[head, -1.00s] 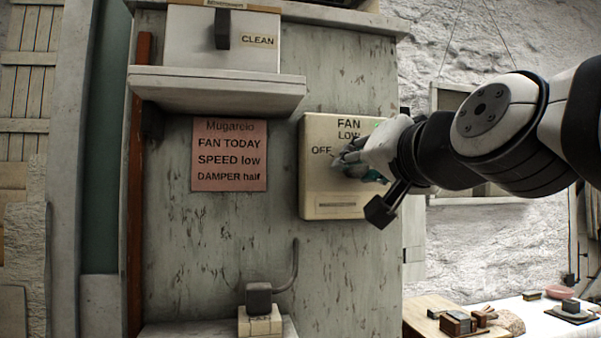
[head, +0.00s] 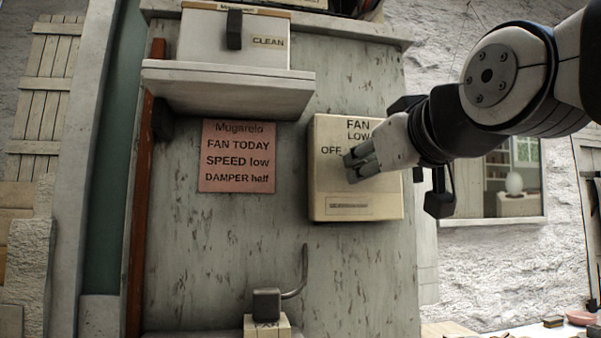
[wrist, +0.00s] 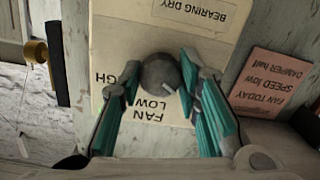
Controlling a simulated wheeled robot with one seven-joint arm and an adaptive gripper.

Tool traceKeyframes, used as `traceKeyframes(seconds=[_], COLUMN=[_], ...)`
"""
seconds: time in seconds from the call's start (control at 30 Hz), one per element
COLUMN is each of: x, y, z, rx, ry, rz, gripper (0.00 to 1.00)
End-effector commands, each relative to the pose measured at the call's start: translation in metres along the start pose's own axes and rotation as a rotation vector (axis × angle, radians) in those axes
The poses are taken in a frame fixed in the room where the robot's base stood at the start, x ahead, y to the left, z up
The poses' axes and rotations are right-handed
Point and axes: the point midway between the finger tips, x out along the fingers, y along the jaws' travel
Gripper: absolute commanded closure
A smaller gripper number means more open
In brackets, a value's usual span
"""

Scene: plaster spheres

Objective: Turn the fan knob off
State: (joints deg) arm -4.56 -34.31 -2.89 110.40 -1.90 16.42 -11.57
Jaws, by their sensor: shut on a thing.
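The cream fan box (head: 355,207) is on the grey panel, marked FAN, LOW and OFF in the head view. The dark round fan knob (wrist: 160,72) shows in the wrist view, where the box is upside down. A short pale mark shows at the knob's lower edge, toward the LOW and OFF side. My gripper (head: 355,166) is at the box face, and its teal-padded fingers (wrist: 157,85) are shut on the knob, one on each side. In the head view the fingers hide the knob.
A pink note (head: 237,157) reads FAN TODAY, SPEED low, DAMPER half. A shelf (head: 228,87) with a CLEAN box (head: 265,52) juts out at upper left. A dark-handled lever (head: 267,302) is below. A window (head: 505,180) is at right.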

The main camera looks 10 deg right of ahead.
Motion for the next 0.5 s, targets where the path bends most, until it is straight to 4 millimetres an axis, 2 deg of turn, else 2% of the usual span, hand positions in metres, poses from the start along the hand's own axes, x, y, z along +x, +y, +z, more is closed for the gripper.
traceKeyframes(seconds=[0.5], x=[0.0007], y=[-0.0002], z=[0.0022], rx=[-0.073], ry=[-0.009], rz=[0.002], gripper=[0.97])
